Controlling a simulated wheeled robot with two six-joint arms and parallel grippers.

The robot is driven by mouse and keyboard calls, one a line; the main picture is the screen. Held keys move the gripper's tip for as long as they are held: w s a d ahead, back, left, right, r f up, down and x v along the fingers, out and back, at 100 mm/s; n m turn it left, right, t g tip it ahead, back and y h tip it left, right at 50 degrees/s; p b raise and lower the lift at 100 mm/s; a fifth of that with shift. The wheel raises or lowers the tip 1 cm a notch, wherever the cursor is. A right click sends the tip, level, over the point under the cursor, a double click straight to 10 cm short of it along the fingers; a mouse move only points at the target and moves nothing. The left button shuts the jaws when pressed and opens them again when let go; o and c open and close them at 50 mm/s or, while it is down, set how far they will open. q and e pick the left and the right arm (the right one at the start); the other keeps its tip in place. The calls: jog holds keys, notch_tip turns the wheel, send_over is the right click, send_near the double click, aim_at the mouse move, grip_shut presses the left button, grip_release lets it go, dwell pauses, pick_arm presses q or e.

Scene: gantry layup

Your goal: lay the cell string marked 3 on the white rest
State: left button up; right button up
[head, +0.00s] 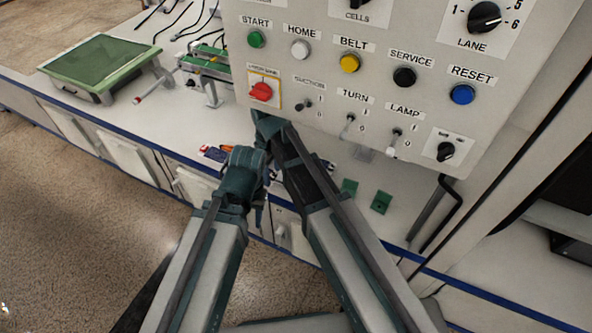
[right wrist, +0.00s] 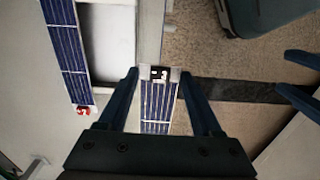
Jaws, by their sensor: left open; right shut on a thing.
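My right gripper (right wrist: 159,78) is shut on a cell string (right wrist: 158,106), a narrow strip of dark blue cells with pale edges and a black-and-white end piece. I cannot read its number. Another cell string (right wrist: 66,48) with a red end piece lies to the left, apart from the gripper. My left gripper (right wrist: 283,73) is open and empty at the right edge of the right wrist view. In the head view my left wrist is beside the bench front, and my right gripper is hidden by my arm and the panel. I cannot pick out the white rest for sure.
A control panel (head: 330,75) with buttons and switches hangs close over my arms. A green-topped stand (head: 105,68) is on the bench at the left. Two small green plates (head: 381,202) lie right of my arms. The bench's blue front edge (head: 100,137) borders open floor.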

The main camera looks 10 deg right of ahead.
jog(key=shift+s+d+f+b, duration=0.15)
jog(key=shift+d+f+b, duration=0.7)
jog(key=shift+d, duration=1.7)
jog(key=shift+s+d+f+b, duration=0.15)
jog(key=shift+d+f+b, duration=0.65)
jog(key=shift+d, duration=1.75)
jog(key=shift+s+d+f+b, duration=0.15)
jog(key=shift+d+f+b, duration=0.65)
jog(key=shift+d, duration=1.75)
jog(key=shift+f, duration=0.1)
jog(key=shift+f+b, duration=0.4)
jog(key=shift+b, duration=0.05)
jog(key=o, duration=1.4)
jog(key=shift+c, duration=0.2)
jog(key=shift+r, duration=0.2)
notch_tip(320, 180, up, 8)
jog(key=p, duration=0.8)
jog(key=shift+p, duration=0.3)
